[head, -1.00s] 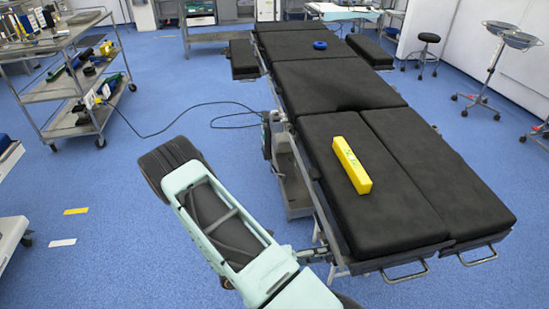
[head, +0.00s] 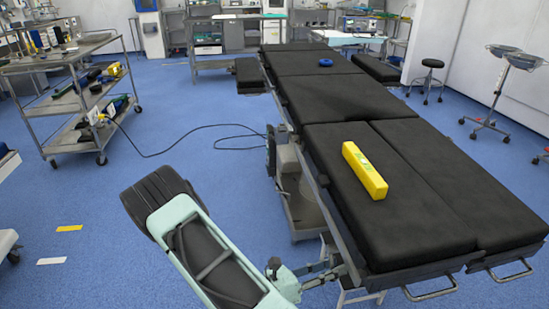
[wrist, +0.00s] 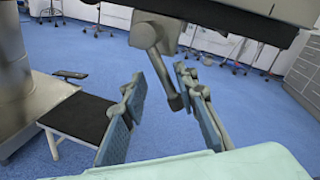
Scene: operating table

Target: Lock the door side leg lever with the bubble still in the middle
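The yellow spirit level (head: 365,171) lies on the left leg pad of the black operating table (head: 335,98). Its green vial shows, but the bubble is too small to make out. In the wrist view, a grey lever (wrist: 168,78) hangs from a joint (wrist: 146,30) under the table. My gripper (wrist: 158,82) is open, with one blue-grey finger on each side of the lever's handle. The handle is closer to the right finger; I cannot tell whether they touch. In the head view, my gripper (head: 322,270) is at the table's near left corner, partly hidden, and the lever is not clear.
Metal end handles (head: 430,290) stick out from the leg pads. The table's column (head: 300,200) stands left of the pads, with a cable running to a loaded trolley (head: 75,95). A blue ring (head: 326,62) lies on the far pad. Blue floor is open at left.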

